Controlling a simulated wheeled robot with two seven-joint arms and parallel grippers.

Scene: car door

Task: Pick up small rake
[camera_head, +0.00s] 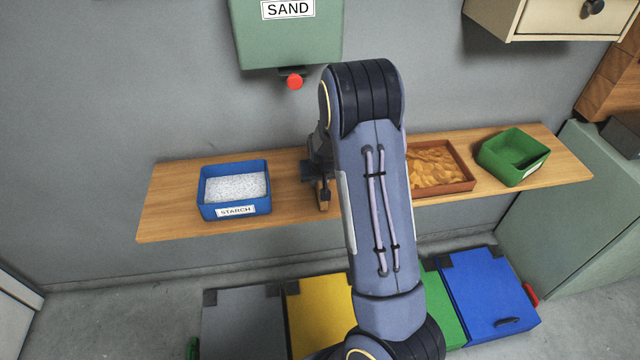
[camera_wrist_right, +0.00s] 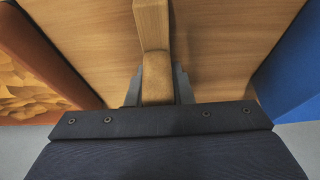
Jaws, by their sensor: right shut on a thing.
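The small rake shows as a wooden handle (camera_wrist_right: 154,40) in the right wrist view, running from the top middle down between my fingers. My right gripper (camera_wrist_right: 156,88) is shut on this handle, with a dark finger on each side. In the head view my right gripper (camera_head: 318,178) is over the shelf, partly hidden behind my forearm. A small wooden piece of the rake (camera_head: 323,197) shows just below it. The rake's head is hidden in both views. I cannot tell whether the rake touches the shelf. My left gripper is not in view.
A wooden shelf (camera_head: 160,205) carries a blue starch box (camera_head: 236,190), a brown tray of sand (camera_head: 440,168) and a green bin (camera_head: 513,157). A green sand dispenser (camera_head: 285,40) hangs above. Coloured boxes, including a blue one (camera_head: 490,295), stand on the floor below.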

